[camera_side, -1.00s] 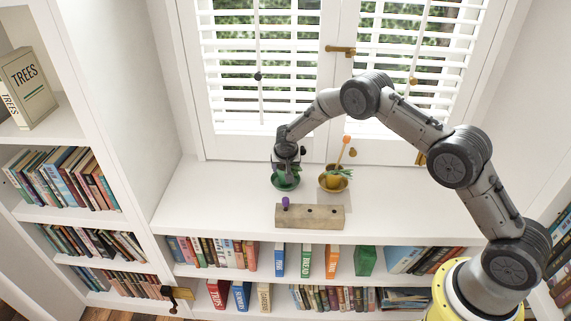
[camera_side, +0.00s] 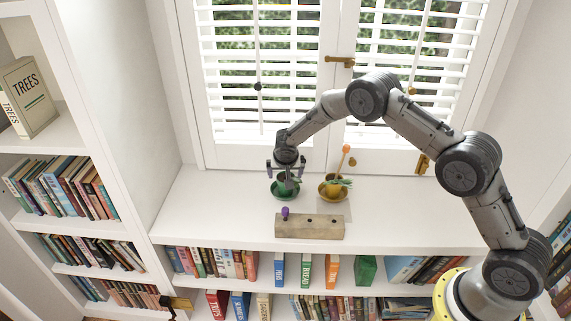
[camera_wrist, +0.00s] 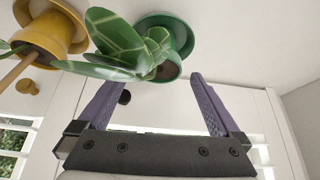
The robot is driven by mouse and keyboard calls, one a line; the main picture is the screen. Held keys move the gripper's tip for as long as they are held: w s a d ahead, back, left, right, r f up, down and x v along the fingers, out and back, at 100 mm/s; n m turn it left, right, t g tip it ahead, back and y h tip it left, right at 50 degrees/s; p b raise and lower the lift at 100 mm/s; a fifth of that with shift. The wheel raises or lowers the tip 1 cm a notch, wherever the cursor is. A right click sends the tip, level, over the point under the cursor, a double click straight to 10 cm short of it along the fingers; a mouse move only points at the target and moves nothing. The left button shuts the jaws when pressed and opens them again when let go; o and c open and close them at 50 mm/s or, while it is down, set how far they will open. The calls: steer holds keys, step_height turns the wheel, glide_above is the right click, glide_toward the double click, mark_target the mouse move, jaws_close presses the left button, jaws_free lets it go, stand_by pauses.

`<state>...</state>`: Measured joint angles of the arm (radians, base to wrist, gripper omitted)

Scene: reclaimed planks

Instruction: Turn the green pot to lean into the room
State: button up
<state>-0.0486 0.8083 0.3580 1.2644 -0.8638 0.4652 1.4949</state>
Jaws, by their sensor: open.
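The green pot (camera_side: 284,190) stands on a green saucer on the white window ledge. In the wrist view the pot (camera_wrist: 171,66) shows its dark inside, and its broad striped leaves (camera_wrist: 118,48) reach out sideways towards the yellow pot. My gripper (camera_side: 286,166) is just above the green pot in the side view and partly covers its plant. In the wrist view the two purple fingers (camera_wrist: 158,80) are spread apart with nothing between them, and the pot lies beyond the fingertips.
A yellow pot (camera_side: 332,191) on a saucer stands close on the right, with an orange-tipped stick (camera_side: 346,150) rising from it. A wooden block (camera_side: 310,227) with a purple peg (camera_side: 285,213) lies in front. The window is behind; the ledge is clear to the left.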

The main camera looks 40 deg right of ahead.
steer(key=s+a+r+m+t, duration=0.1)
steer(key=s+r, duration=0.1)
steer(key=r, duration=0.9)
steer(key=s+a+r+t, duration=0.1)
steer(key=s+r, duration=0.1)
steer(key=r, duration=0.9)
steer(key=s+d+r+t, duration=0.1)
steer(key=s+d+r, duration=0.1)
steer(key=s+r, duration=1.1)
steer(key=s+r+n+y, duration=0.2)
steer(key=s, duration=1.4)
steer(key=s+a+f+n+g+y, duration=0.1)
steer(key=s+a+f+n, duration=0.1)
steer(key=s+f+n, duration=0.1)
steer(key=s+a+f+n+g+y, duration=0.1)
steer(key=s+f+n, duration=0.3)
steer(key=s, duration=0.4)
steer(key=shift+s+a+f, duration=0.3)
steer(key=shift+a+f, duration=0.2)
steer(key=shift+a, duration=0.3)
